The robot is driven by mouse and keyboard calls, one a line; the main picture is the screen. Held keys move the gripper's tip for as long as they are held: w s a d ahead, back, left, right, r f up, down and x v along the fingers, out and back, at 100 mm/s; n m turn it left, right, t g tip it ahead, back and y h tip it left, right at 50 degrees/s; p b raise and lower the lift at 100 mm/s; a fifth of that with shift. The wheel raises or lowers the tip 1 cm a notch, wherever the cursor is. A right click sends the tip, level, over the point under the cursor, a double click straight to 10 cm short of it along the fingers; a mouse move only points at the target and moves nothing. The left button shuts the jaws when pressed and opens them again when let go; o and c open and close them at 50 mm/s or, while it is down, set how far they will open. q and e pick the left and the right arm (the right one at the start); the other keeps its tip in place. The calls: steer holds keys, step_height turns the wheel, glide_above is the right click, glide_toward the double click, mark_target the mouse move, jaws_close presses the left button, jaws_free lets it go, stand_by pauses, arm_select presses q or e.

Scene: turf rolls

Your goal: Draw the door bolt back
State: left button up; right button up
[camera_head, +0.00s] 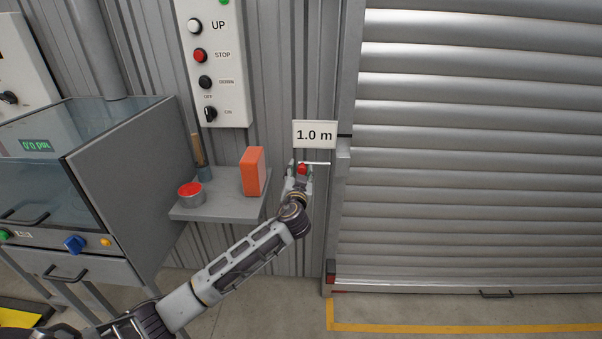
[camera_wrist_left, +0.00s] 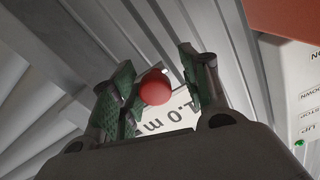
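The door bolt shows as a red knob (camera_head: 302,169) with a thin pale rod (camera_head: 318,163) running right from it toward the door frame, below the "1.0 m" sign. My left gripper (camera_head: 300,176) is at the knob, with its fingers on either side. In the left wrist view the round red knob (camera_wrist_left: 155,88) sits between the two green-padded fingers of the gripper (camera_wrist_left: 158,82). The fingers are apart and a gap shows on the right side of the knob; contact on the left cannot be told. The rod is mostly hidden there. My right gripper is in neither view.
The roller door (camera_head: 480,150) fills the right side and is down. A shelf (camera_head: 222,208) left of my gripper holds an orange block (camera_head: 254,171), a red-topped tin (camera_head: 190,194) and a brush (camera_head: 199,157). The control panel (camera_head: 216,75) hangs above.

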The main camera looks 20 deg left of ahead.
arm_select(q)
steer(key=shift+d, duration=0.1)
steer(key=v, duration=1.2)
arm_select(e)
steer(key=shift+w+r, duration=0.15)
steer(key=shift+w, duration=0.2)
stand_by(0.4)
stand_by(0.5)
